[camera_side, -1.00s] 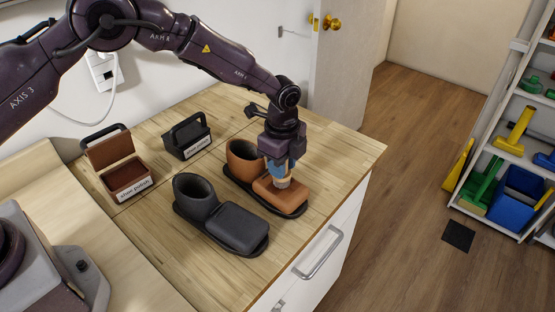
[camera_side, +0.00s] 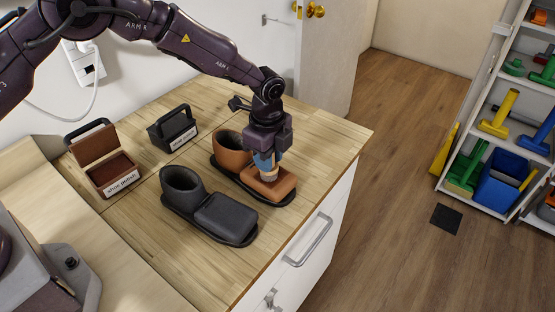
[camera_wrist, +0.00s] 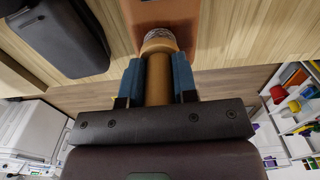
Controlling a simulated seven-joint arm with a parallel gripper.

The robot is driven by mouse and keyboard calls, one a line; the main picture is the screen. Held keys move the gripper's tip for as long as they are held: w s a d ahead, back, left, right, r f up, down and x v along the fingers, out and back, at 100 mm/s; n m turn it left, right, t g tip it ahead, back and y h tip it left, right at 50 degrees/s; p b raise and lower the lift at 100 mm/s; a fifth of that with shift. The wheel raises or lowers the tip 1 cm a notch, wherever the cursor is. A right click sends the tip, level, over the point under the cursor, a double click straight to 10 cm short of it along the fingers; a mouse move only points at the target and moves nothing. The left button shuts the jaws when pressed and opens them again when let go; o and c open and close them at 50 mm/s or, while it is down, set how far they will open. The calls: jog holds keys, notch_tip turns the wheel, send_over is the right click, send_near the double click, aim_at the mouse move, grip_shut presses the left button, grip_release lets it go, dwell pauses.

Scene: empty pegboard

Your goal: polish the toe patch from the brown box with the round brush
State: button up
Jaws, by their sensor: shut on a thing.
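My gripper (camera_side: 264,158) points down over the brown shoe and is shut on the round brush (camera_wrist: 158,78). The brush has a tan wooden handle and pale grey bristles facing the shoe. In the side view, the brush head (camera_side: 268,174) is at the top of the brown shoe's toe (camera_side: 278,188); I cannot tell whether it presses on it. No separate patch stands out on the toe. The brown box (camera_side: 116,178), labelled "shoe polish", stands at the left with its lid raised and dark brown inside. The brown toe also shows in the wrist view (camera_wrist: 180,10).
A black shoe (camera_side: 225,215) stands beside the brown one, nearer the side camera. A closed black box (camera_side: 172,128) with a handle stands at the back. The wooden counter (camera_side: 325,130) is clear at the right, up to its edge. Shelves stand beyond.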

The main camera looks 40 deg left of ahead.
jog(key=a, duration=0.3)
jog(key=shift+w+a, duration=0.1)
jog(key=shift+a, duration=0.05)
jog(key=shift+d, duration=3.45)
notch_tip(320, 180, up, 8)
